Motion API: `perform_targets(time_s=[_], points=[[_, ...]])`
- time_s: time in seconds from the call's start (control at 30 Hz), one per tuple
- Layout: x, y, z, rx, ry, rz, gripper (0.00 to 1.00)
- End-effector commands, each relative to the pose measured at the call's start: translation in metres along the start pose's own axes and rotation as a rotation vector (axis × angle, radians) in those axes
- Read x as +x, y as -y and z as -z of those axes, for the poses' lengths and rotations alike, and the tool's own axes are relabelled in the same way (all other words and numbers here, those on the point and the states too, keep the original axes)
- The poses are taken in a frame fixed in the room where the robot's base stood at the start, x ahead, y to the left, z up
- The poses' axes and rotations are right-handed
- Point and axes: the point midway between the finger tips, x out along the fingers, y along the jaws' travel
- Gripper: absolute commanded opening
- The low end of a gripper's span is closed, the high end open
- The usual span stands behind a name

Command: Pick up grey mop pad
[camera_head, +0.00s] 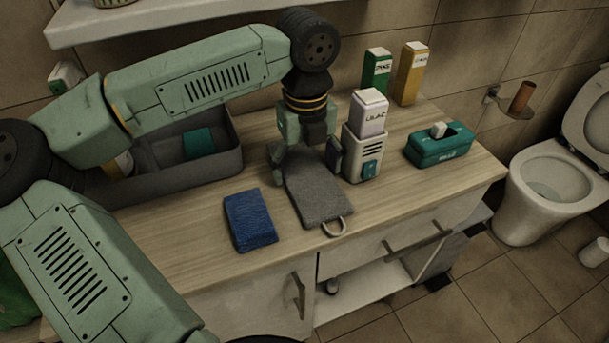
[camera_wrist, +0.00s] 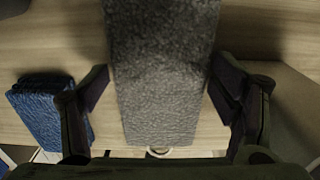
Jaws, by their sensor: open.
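The grey mop pad (camera_head: 318,197) lies flat on the wooden counter, with a pale loop at its front edge. In the wrist view the grey mop pad (camera_wrist: 162,75) runs between my two fingers, with the loop at the bottom. My gripper (camera_head: 306,160) is open above the rear part of the pad and hides some of it. In the wrist view my gripper (camera_wrist: 163,95) has one finger on each side of the pad, with a small gap to the pad at the left. Whether the fingertips touch the counter I cannot tell.
A folded blue cloth (camera_head: 250,219) lies left of the pad. A white dispenser with a LILAC carton (camera_head: 368,118) stands close on the right. A teal box (camera_head: 440,145) sits further right. A grey bin (camera_head: 205,150) is at the back left. Green and yellow cartons (camera_head: 411,73) stand behind.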

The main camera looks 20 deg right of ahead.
Motion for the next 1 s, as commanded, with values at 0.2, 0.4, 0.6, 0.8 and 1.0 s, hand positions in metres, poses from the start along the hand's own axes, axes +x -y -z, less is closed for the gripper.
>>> perform_targets(time_s=[0.2,0.4,0.6,0.8,1.0], points=[[-0.0012,0.0,-0.0001,0.0,0.0,0.0,0.73],[-0.0012,0.0,-0.0002,0.0,0.0,0.0,0.59],[-0.0012,0.0,-0.0002,0.0,0.0,0.0,0.47],[-0.0013,0.0,-0.0002,0.0,0.0,0.0,0.47],[-0.0088,0.0,-0.0007,-0.002,0.001,0.0,0.47]])
